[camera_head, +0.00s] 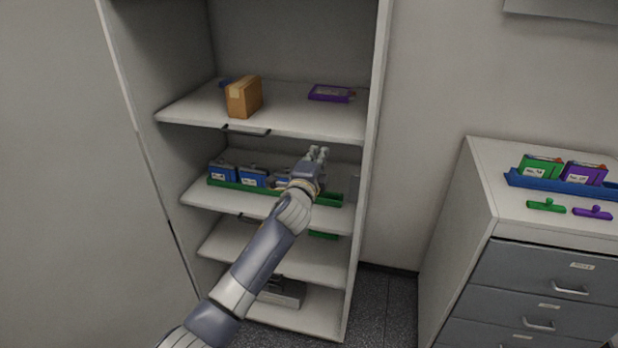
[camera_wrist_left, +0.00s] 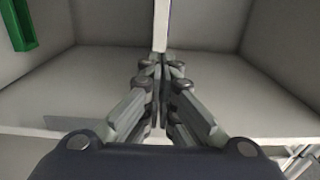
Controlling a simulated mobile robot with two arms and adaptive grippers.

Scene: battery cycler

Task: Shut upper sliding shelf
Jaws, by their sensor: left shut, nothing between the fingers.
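The upper sliding shelf (camera_head: 290,118) is a white board inside the tall cabinet, with a dark handle (camera_head: 246,131) on its front edge. My left gripper (camera_head: 318,153) is below that shelf's front edge, right of the handle, in front of the second shelf (camera_head: 220,197). In the left wrist view my left gripper (camera_wrist_left: 160,62) has its fingers together and empty. Its tips are close to a pale vertical edge (camera_wrist_left: 161,25); I cannot tell whether they touch it. My forearm hides part of the lower shelves. My right gripper is not in view.
A cardboard box (camera_head: 243,97) and a purple battery case (camera_head: 331,93) lie on the upper shelf. The second shelf holds a green tray (camera_head: 232,186) with blue cases (camera_head: 253,178). A drawer cabinet (camera_head: 480,200) stands at right, with a blue tray (camera_head: 530,182) on top.

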